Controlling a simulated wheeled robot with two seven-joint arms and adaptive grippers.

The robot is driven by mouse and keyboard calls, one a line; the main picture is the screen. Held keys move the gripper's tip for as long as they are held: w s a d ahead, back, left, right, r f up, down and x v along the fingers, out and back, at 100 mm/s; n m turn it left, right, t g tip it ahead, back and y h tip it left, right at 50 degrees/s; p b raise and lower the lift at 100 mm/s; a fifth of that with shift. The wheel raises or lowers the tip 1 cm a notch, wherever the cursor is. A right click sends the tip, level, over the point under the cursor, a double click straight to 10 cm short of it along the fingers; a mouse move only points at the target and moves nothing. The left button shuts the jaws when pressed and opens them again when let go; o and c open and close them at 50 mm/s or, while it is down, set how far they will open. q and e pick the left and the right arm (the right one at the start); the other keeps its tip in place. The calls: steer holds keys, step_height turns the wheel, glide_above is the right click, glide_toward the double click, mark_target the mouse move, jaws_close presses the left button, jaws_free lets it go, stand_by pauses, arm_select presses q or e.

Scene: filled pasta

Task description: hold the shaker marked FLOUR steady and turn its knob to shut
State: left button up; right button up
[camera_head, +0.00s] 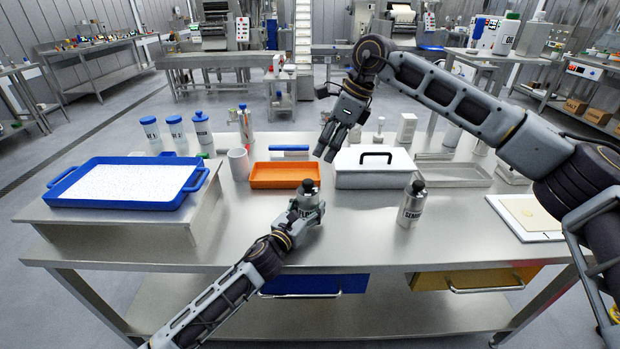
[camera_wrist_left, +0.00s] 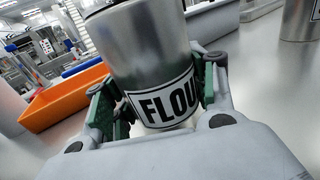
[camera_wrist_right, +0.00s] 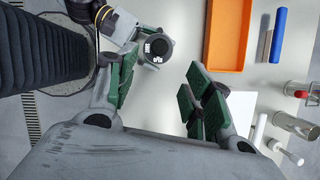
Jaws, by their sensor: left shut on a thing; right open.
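The FLOUR shaker is a metal cylinder (camera_head: 307,203) with a black knob (camera_head: 308,186) on top, upright at the table's front. My left gripper (camera_head: 306,212) is shut around its body; the left wrist view shows the label of the shaker (camera_wrist_left: 160,103) between the green pads, its end letters covered. My right gripper (camera_head: 331,152) is open and empty, raised above the table, behind and to the right of the shaker. In the right wrist view the dark knob (camera_wrist_right: 158,45) lies beyond the open fingers, apart from them.
A second metal shaker (camera_head: 411,208) stands to the right. An orange tray (camera_head: 285,183) and a white box with a black handle (camera_head: 374,178) stand behind. A blue-rimmed tray (camera_head: 125,204) is at left. Bare table lies between the two shakers.

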mark_target(308, 181)
steer(key=shift+f, duration=0.1)
steer(key=shift+x, duration=5.9)
steer(key=shift+a, duration=0.15)
steer(key=c, duration=1)
